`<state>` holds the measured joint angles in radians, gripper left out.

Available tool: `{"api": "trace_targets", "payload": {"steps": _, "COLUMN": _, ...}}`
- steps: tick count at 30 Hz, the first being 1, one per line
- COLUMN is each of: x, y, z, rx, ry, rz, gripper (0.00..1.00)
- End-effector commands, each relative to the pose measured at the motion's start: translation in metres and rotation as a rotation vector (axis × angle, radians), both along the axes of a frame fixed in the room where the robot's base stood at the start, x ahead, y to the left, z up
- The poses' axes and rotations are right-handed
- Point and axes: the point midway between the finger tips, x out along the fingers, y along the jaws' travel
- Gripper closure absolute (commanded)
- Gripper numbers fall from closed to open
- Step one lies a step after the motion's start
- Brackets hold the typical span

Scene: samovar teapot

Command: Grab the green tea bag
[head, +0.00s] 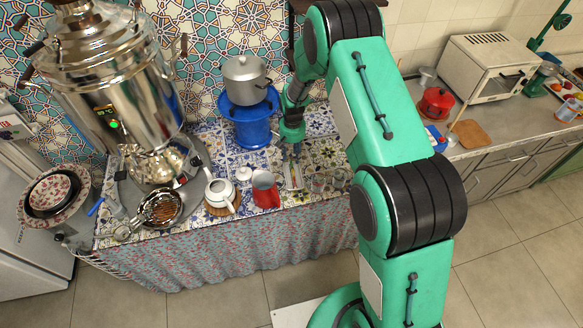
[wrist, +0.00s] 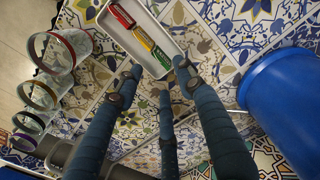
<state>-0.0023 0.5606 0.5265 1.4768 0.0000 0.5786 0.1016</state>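The green tea bag (wrist: 161,57) lies in a narrow white tray (wrist: 151,22), at the end nearest my gripper in the wrist view. A yellow tea bag (wrist: 143,38) and a red tea bag (wrist: 121,15) lie in line beyond it. My gripper (wrist: 157,76) is open and empty, with its fingers spread above the near end of the tray. The green bag appears between and just ahead of the fingertips, apart from them. In the head view my gripper (head: 291,141) is over the back of the tiled table, behind the tray (head: 292,176).
A blue stand (wrist: 285,105) is close on the right in the wrist view; in the head view it bears a grey pot (head: 244,80). Several glasses (wrist: 60,52) stand on the left. A red mug (head: 265,190), white teapot (head: 219,193) and samovar (head: 125,100) share the table.

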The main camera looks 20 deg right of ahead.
Motion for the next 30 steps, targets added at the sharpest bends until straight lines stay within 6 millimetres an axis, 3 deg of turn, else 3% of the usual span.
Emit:
{"api": "trace_targets", "payload": {"steps": 13, "x": 0.0, "y": 0.0, "z": -0.004, "rx": 0.0, "ry": 0.0, "rz": 0.0, "gripper": 0.62}}
{"api": "trace_targets", "payload": {"steps": 24, "x": -0.001, "y": -0.001, "z": -0.043, "rx": 0.0, "ry": 0.0, "rz": 0.0, "gripper": 0.62}}
{"api": "trace_targets", "payload": {"steps": 30, "x": 0.0, "y": -0.001, "z": -0.053, "rx": 0.0, "ry": -0.001, "rz": 0.0, "gripper": 0.62}}
